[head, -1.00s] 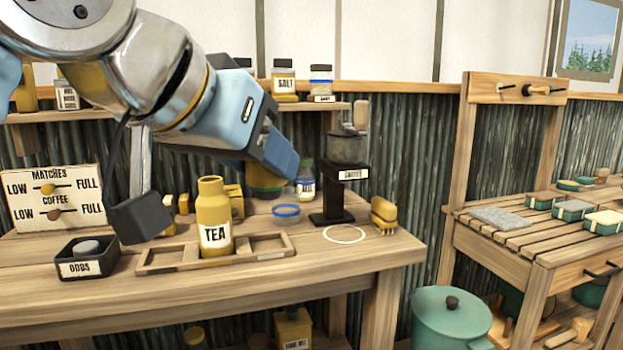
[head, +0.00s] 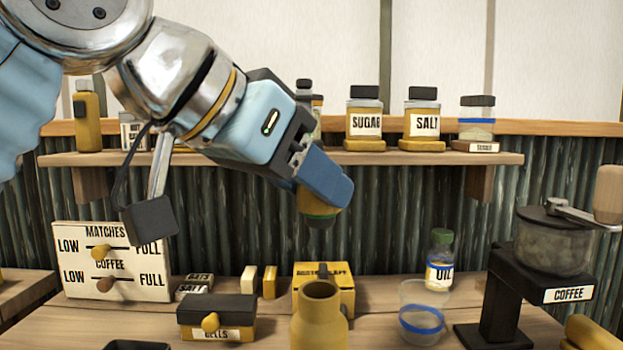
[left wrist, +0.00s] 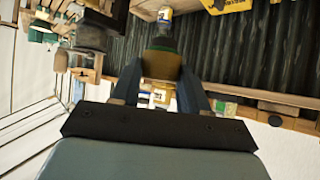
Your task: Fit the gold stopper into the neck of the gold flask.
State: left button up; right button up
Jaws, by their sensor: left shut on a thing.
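The gold flask (head: 320,322) stands upright at the bottom edge of the head view, its round neck open; its lower part is cut off. My left gripper (head: 324,192) is above and behind the flask in the picture, shut on the gold stopper (head: 314,202). The stopper has a green band and a dark lower end pointing down, apart from the flask. In the left wrist view the stopper (left wrist: 160,66) sits between the two fingers of the left gripper (left wrist: 160,88). My right gripper is not in view.
A clear cup with a blue band (head: 421,318), an oil bottle (head: 439,262) and a coffee grinder (head: 545,255) stand right of the flask. A yellow box (head: 340,275) is behind it, a bells box (head: 217,318) left. A shelf (head: 400,158) with jars runs behind.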

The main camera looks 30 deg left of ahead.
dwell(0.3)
pick_arm(q)
jog(key=b, duration=0.5)
send_over(308, 314)
jog(key=f, duration=0.6)
jog(key=shift+w+a, duration=0.15)
jog(key=shift+w, duration=0.1)
jog(key=shift+r+p, duration=0.1)
jog(key=shift+p, duration=0.2)
dwell(0.9)
jog(key=shift+f+b, duration=1.25)
jog(key=shift+f, duration=0.15)
jog(key=o, duration=1.1)
